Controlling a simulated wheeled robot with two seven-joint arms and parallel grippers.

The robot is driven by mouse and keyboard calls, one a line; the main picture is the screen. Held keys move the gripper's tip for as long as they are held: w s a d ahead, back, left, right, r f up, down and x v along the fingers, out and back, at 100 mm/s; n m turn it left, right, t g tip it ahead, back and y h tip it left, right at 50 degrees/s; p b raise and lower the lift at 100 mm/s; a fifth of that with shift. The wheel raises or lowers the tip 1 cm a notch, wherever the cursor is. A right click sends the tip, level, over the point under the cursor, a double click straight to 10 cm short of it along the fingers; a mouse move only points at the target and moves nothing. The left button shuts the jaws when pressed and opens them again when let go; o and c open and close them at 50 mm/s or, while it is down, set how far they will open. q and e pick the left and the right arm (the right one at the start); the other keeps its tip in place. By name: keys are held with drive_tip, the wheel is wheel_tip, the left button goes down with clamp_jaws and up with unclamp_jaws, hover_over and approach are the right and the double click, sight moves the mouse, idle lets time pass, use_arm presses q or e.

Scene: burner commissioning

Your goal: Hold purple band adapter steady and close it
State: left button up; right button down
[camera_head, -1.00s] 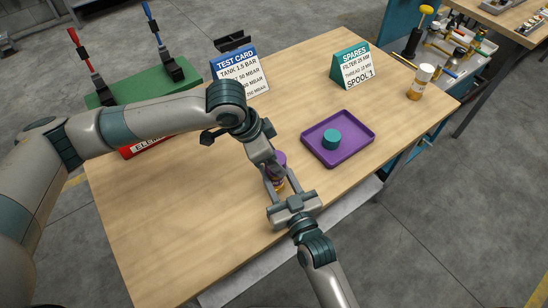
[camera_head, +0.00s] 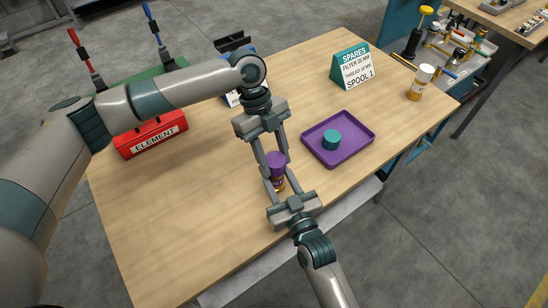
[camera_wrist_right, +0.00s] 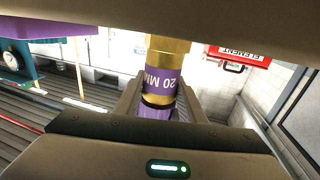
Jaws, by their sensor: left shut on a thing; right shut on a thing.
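The purple band adapter (camera_head: 280,184) stands about upright near the table's front edge, a brass body with a purple cap (camera_head: 277,160) on top. My left gripper (camera_head: 275,163) comes from above and is shut on the purple cap. My right gripper (camera_head: 279,184) comes from the front and is shut on the adapter's body below it. In the right wrist view the brass adapter (camera_wrist_right: 168,50) shows with a purple band reading "20 MM" between the fingers. Its upper end is cut off there, and I cannot tell how tightly the cap sits.
A purple tray (camera_head: 363,151) with a teal cap (camera_head: 331,140) lies to the right. A teal spares card (camera_head: 350,65) and an orange bottle with a white cap (camera_head: 420,82) stand behind. A red ELEMENT box (camera_head: 152,136) is at left. The front-left tabletop is clear.

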use_arm(q)
drive_tip(key=m+y, duration=0.1)
drive_tip(key=m, duration=0.2)
drive_tip(key=m+y, duration=0.1)
drive_tip(key=m, duration=0.2)
drive_tip(key=shift+d+g, duration=0.15)
drive_tip(key=shift+g, duration=0.25)
drive_tip(key=m+y, duration=0.1)
drive_tip(key=m, duration=0.2)
drive_tip(key=m+y, duration=0.1)
drive_tip(key=m, duration=0.2)
drive_tip(key=shift+m+y, duration=0.3)
drive_tip(key=shift+y, duration=0.1)
drive_tip(key=m+t+y, duration=0.1)
drive_tip(key=m, duration=0.2)
drive_tip(key=m+y, duration=0.1)
drive_tip(key=m, duration=0.2)
drive_tip(key=shift+d+t, duration=0.1)
drive_tip(key=shift+t, duration=0.3)
drive_tip(key=m, duration=0.1)
drive_tip(key=m+t, duration=0.1)
drive_tip(key=m, duration=0.1)
drive_tip(key=shift+d+r, duration=0.15)
drive_tip(key=shift+d, duration=0.05)
drive_tip(key=shift+m+t, duration=0.3)
drive_tip(key=shift+m, duration=0.3)
drive_tip(key=shift+s+a+m+y, duration=0.1)
drive_tip(key=shift+m+y, duration=0.2)
drive_tip(key=shift+m, duration=0.3)
